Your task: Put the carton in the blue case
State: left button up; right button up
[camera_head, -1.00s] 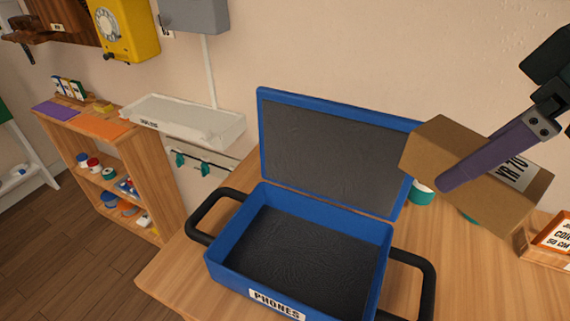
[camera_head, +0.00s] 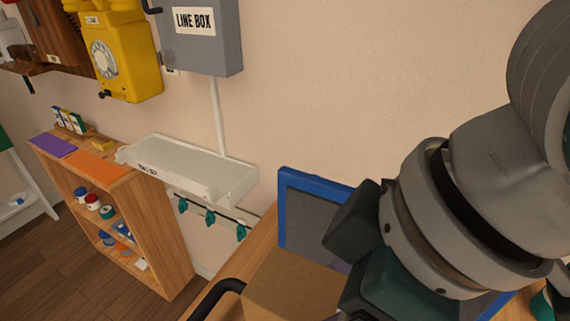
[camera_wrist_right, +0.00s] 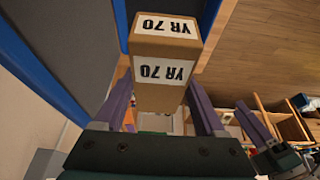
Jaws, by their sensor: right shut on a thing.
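The brown carton (camera_head: 290,288), labelled YR 70, is held by my right gripper. In the right wrist view the carton (camera_wrist_right: 160,98) sits between the purple fingers of my right gripper (camera_wrist_right: 163,100), which is shut on it. The blue case stands open; its raised lid (camera_head: 310,215) shows behind the carton in the head view, partly covered by my right arm. The case's bottom is mostly hidden or out of frame there. In the wrist view, blue rims and dark lining of the case (camera_wrist_right: 45,75) lie beside and beyond the carton.
A black case handle (camera_head: 215,294) shows at the lower edge. A wooden shelf unit (camera_head: 160,230) with small items stands at left. A white wall tray (camera_head: 190,165), a grey line box (camera_head: 200,40) and a yellow phone (camera_head: 122,55) are on the wall.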

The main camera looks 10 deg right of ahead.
jog(key=f+b, duration=0.1)
jog(key=f, duration=0.7)
jog(key=f+b, duration=0.1)
jog(key=f, duration=0.3)
jog(key=shift+s+f+b, duration=0.25)
jog(key=shift+f+b, duration=0.7)
jog(key=shift+f, duration=1.4)
jog(key=shift+f, duration=0.25)
jog(key=o, duration=1.6)
jog(key=shift+c, duration=0.2)
jog(key=shift+r, duration=0.15)
